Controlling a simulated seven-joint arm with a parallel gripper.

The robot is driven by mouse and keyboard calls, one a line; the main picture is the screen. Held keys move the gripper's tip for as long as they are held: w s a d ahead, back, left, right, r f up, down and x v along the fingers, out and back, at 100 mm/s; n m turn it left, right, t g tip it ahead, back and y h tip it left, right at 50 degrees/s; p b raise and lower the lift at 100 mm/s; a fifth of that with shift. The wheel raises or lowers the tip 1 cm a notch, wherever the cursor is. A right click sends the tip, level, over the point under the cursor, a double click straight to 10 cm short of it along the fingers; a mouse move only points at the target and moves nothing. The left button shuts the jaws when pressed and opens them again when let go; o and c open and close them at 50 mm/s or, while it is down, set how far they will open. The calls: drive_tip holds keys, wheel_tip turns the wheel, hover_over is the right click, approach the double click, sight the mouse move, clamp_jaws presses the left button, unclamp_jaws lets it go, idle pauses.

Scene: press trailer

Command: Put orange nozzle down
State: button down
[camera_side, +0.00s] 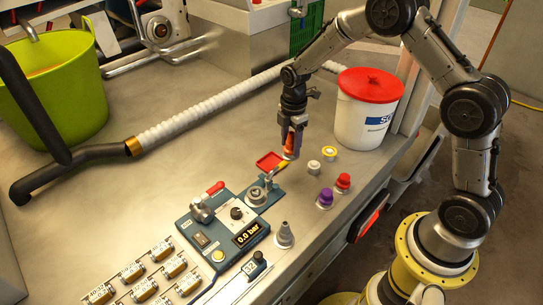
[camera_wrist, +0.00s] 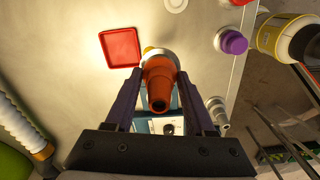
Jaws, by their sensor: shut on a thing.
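My gripper (camera_side: 292,138) is shut on the orange nozzle (camera_side: 291,146) and holds it above the table, behind the press, in the side view. In the wrist view the orange nozzle (camera_wrist: 158,82) sits between the two fingers of my gripper (camera_wrist: 160,84), its narrow open end towards the camera. A flat red square tray (camera_side: 269,161) lies on the table just left of and below the nozzle in the side view. In the wrist view the empty red tray (camera_wrist: 120,47) is up and left of the nozzle. The gap under the nozzle is hard to judge.
A purple nozzle (camera_side: 325,198), a red nozzle (camera_side: 343,182) and a grey nozzle (camera_side: 285,235) stand near the right table edge. The press unit (camera_side: 224,226) reads 0.0 bar. A white red-lidded bucket (camera_side: 367,112) stands behind. A ribbed hose (camera_side: 205,107) crosses the table.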

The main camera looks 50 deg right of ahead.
drive_tip(key=w+f, duration=0.4)
drive_tip(key=w, duration=0.1)
drive_tip(key=w+f, duration=0.3)
drive_tip(key=shift+d, duration=0.35)
drive_tip(key=shift+w+f, duration=0.2)
drive_tip(key=shift+f, duration=1.55)
drive_tip(key=shift+f, duration=0.15)
drive_tip(key=shift+c, duration=1.2)
unclamp_jaws()
wheel_tip(320, 180, up, 12)
drive_tip(key=shift+r, duration=0.25)
